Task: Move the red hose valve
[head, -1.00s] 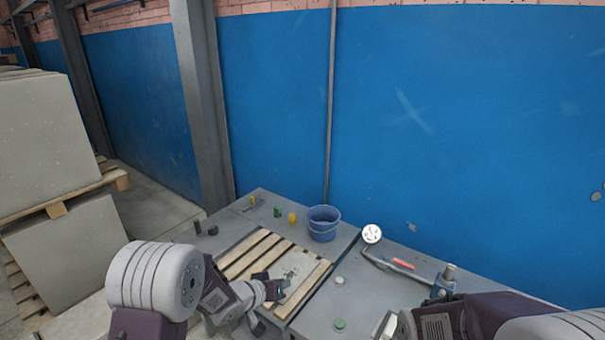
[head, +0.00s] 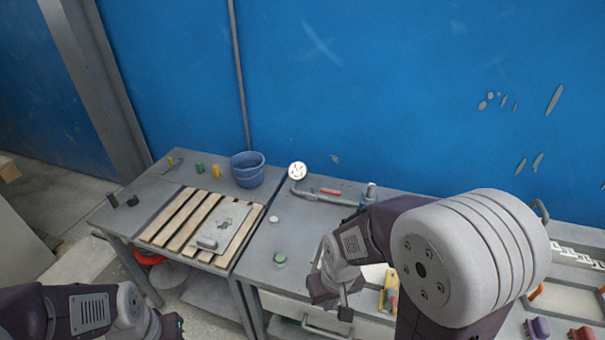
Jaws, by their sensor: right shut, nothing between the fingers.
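A slatted pallet (head: 177,220) with a grey plate (head: 229,228) lies on the left bench, beside a blue bucket (head: 248,170). Purple (head: 538,328) and red (head: 582,334) blocks lie at lower right.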

